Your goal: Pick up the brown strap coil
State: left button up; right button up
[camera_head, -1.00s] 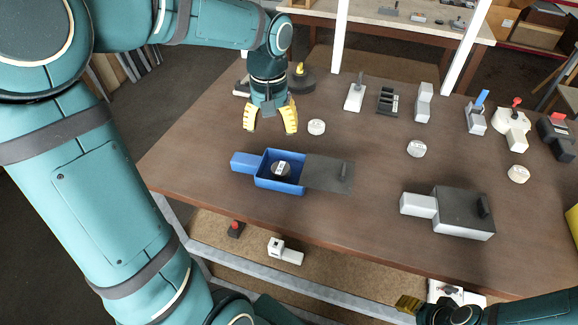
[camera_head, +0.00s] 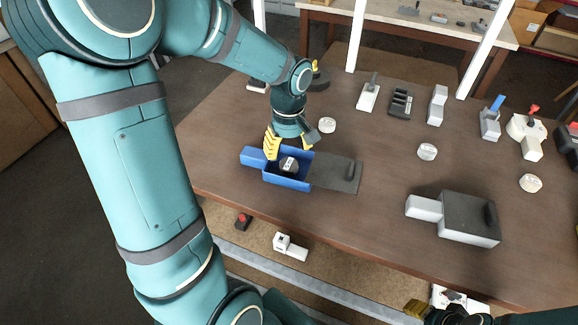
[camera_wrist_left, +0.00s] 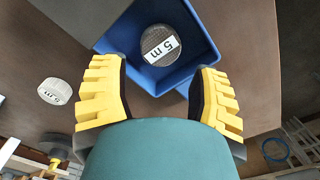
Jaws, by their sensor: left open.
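A dark, round strap coil (camera_head: 289,165) lies in the open part of a blue box (camera_head: 286,182). It looks dark grey-brown and bears a white "5 m" label; it also shows in the left wrist view (camera_wrist_left: 160,42). A dark sliding lid (camera_head: 337,175) sits at the box's right end. My left gripper (camera_head: 290,147) is open, pointing down just above and behind the box. In the left wrist view its yellow fingers (camera_wrist_left: 160,85) are spread, with the coil beyond them and nothing between. My right gripper (camera_head: 414,307) shows only partly at the bottom edge.
White labelled coils (camera_head: 427,151) lie on the brown table, one (camera_head: 327,125) close to my left gripper. A white-and-grey lidded box (camera_head: 468,218) stands at the right. Several tools line the back edge. The table's middle is clear.

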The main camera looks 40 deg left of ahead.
aim_at(288, 163)
pick_arm(q)
jog(key=f, duration=0.4)
jog(key=shift+s+d+f, duration=0.1)
jog(key=shift+d+f, duration=0.1)
jog(key=shift+f, duration=0.15)
jog(key=shift+s+d+f, duration=0.15)
jog(key=shift+s+f, duration=0.1)
jog(key=shift+f, duration=0.2)
jog(key=shift+w+f, duration=0.1)
jog(key=c, duration=0.8)
jog(key=shift+w+a, duration=0.1)
jog(key=shift+a, duration=0.1)
jog(key=shift+c, duration=0.4)
